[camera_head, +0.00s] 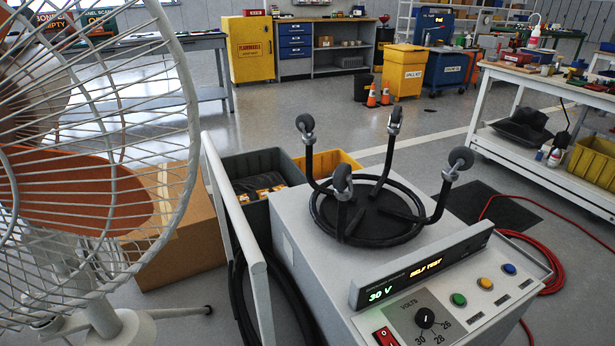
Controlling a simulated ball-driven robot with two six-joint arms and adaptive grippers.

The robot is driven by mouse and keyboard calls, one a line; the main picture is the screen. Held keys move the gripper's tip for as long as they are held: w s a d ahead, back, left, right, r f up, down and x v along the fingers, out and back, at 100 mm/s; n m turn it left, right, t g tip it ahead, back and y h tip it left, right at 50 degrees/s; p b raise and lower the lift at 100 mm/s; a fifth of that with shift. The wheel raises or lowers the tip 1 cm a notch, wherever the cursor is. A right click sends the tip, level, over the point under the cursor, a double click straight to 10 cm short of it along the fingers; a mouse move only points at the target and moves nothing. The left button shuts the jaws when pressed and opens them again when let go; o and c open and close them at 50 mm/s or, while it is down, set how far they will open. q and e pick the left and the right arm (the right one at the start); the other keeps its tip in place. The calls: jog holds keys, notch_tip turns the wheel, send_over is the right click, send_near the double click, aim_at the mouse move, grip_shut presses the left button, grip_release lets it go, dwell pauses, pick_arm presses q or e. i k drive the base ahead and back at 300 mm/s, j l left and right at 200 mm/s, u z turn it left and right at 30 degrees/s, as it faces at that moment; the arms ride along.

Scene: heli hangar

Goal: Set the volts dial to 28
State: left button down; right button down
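The volts dial (425,317) is a round black knob on the sloped front panel of a grey power unit (310,240). The numbers 30, 28 and 26 are printed around its lower and right side. Its pointer is too small to read surely. The display (420,267) above it shows "30 V" in green and "SELF TEST" in amber. A red rocker switch (386,338) is left of the dial, at the bottom edge. Green (459,299), yellow (485,283) and blue (509,269) buttons are to its right. Neither of my grippers is in view.
A black ring frame (322,225) with upright caster legs lies on the unit. A large white fan (90,150) and a cardboard box (180,240) stand left. A red hose (550,270) lies on the floor right, near a white workbench (550,160).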

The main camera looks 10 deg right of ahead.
aim_at(425, 318)
jog(key=z, duration=1.05)
jog(key=l+u, duration=0.45)
jog(key=l, duration=0.35)
jog(key=i, duration=0.05)
